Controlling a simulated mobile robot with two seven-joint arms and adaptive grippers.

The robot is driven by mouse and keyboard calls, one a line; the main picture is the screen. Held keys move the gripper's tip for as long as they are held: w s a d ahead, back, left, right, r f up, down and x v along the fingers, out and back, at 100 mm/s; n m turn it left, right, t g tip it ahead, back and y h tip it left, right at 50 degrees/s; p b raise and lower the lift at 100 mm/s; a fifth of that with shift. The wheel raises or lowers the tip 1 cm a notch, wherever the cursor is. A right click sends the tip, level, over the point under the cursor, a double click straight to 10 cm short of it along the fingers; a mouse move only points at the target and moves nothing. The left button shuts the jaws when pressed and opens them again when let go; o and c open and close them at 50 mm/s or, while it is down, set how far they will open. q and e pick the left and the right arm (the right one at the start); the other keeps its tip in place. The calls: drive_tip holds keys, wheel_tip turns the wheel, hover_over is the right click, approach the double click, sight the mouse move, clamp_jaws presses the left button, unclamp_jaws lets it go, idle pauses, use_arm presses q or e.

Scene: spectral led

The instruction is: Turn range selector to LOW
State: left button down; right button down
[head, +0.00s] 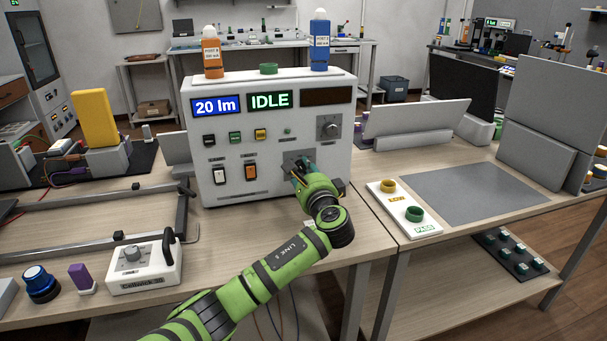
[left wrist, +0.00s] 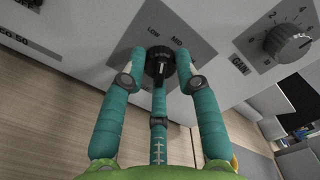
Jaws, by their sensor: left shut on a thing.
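The range selector (left wrist: 160,64) is a dark round knob on the white instrument panel, with LOW printed at its upper left and MID at its upper right in the left wrist view. Its pointer direction is too small to tell. My left gripper (left wrist: 161,72) has teal fingers closed around the knob from both sides, with another finger below. In the head view my left gripper (head: 298,172) is at the lower right of the front of the white instrument (head: 272,190) and mostly hides the selector. The instrument's displays (head: 270,99) read 20 lm and IDLE. My right gripper is not in view.
A GAIN knob (left wrist: 288,43) sits close to the right of the selector; it also shows in the head view (head: 329,127). Rocker switches (head: 250,171) are to the left. Orange (head: 211,55) and blue (head: 319,45) bottles stand on top. A grey mat (head: 475,192) lies clear at right.

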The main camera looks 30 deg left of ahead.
use_arm(q)
drive_tip(key=shift+n+b, duration=0.6)
drive_tip(key=shift+n, duration=1)
drive_tip(key=c, duration=0.9)
unclamp_jaws()
drive_tip(key=v, duration=1.2)
drive_tip(key=shift+s, duration=0.1)
